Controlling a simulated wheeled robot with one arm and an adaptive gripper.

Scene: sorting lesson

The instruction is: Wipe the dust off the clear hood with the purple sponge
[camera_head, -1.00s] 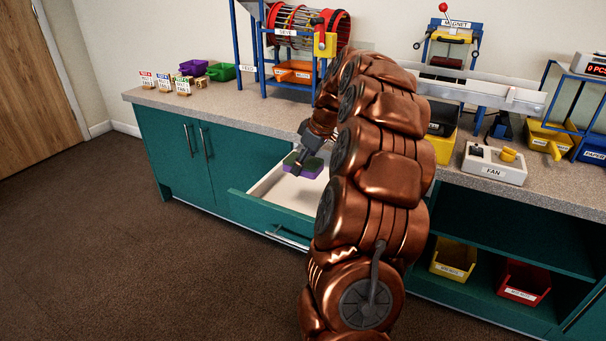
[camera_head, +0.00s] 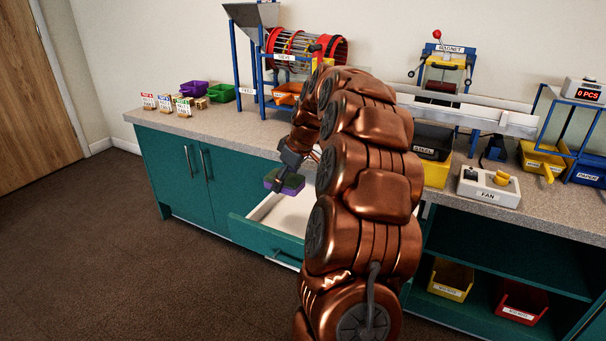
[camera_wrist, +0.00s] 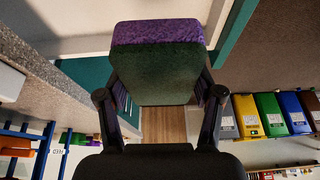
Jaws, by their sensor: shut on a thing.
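The purple sponge (camera_head: 284,181) has a dark green face and is held between the fingers of my gripper (camera_head: 281,182), just above the open drawer. In the wrist view the sponge (camera_wrist: 158,62) fills the space between the fingertips of my gripper (camera_wrist: 160,85), with its purple edge at the top and its green face toward the camera. I cannot make out the clear hood or any dust in these frames; my arm hides part of the counter.
The open drawer (camera_head: 256,236) juts from the teal cabinet below the counter (camera_head: 232,130). The sieve drum (camera_head: 305,45), the magnet stand (camera_head: 444,68) and the fan switch box (camera_head: 488,187) stand on the counter. The floor (camera_head: 110,250) at the left is clear.

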